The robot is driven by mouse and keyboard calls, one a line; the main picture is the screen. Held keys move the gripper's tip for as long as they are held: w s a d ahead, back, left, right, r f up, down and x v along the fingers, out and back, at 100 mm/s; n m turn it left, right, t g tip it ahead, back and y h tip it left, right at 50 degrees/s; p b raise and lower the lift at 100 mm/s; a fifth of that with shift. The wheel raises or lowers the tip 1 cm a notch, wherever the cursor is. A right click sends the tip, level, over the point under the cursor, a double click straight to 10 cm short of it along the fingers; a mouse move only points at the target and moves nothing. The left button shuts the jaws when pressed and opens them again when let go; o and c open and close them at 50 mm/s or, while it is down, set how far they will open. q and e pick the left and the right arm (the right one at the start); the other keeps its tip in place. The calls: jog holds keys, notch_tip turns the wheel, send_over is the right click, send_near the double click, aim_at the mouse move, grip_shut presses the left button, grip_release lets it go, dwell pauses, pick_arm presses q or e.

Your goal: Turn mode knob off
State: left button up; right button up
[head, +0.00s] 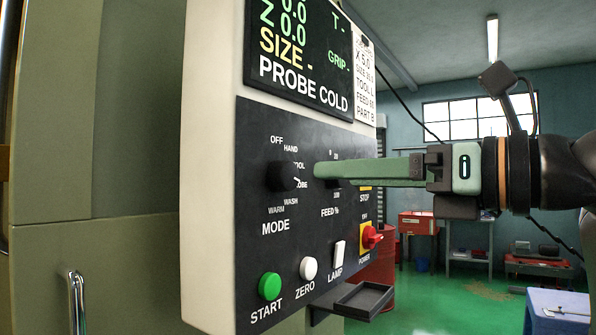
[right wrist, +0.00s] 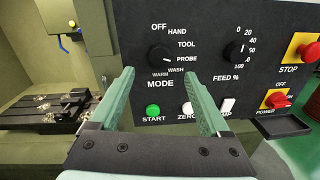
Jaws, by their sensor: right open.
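The black mode knob (head: 281,177) sits on the dark control panel, ringed by the labels OFF, HAND, TOOL, PROBE, WASH and WARM. It also shows in the right wrist view (right wrist: 159,56), where its white mark appears to point toward PROBE. OFF is at the upper left of the dial. My right gripper (head: 318,171) reaches in from the right, its fingertips apart from the knob. In the right wrist view the green fingers (right wrist: 162,77) are spread and empty, with the knob just beyond and between their tips. My left gripper is not in view.
The feed knob (right wrist: 238,50) is close to the right finger and partly hidden in the head view. Below are the green START button (head: 269,286), white ZERO button (head: 308,268), lamp switch (head: 338,254) and red power switch (head: 371,238). A small tray (head: 362,299) juts out below.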

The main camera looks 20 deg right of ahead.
aim_at(291, 176)
jog(key=p+x, duration=0.1)
jog(key=x, duration=0.7)
jog(key=shift+w+a, duration=0.1)
jog(key=shift+a, duration=0.1)
grip_shut()
dwell(0.4)
